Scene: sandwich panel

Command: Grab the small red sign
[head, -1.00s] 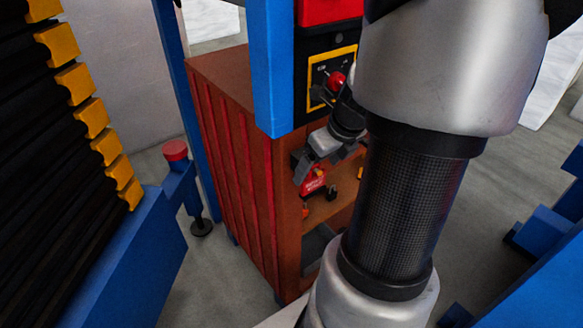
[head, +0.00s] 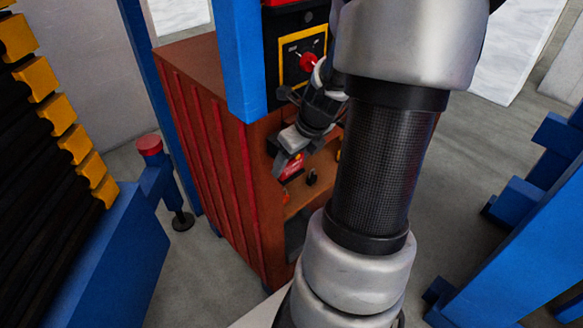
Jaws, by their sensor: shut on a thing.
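The small red sign (head: 293,168) shows at the front of the open shelf of the reddish-brown cabinet. My gripper (head: 284,163) is at the sign, shut on it, and covers part of it. The fingertips are small and dark here, so the exact grip is hard to make out. I cannot tell whether the sign still touches the shelf.
The cabinet (head: 210,150) stands behind a blue post (head: 240,60). A small black object (head: 311,177) is on its shelf. A panel with a yellow frame and red knob (head: 307,62) is above my gripper. Blue frames (head: 530,240) stand at right, with grey floor between.

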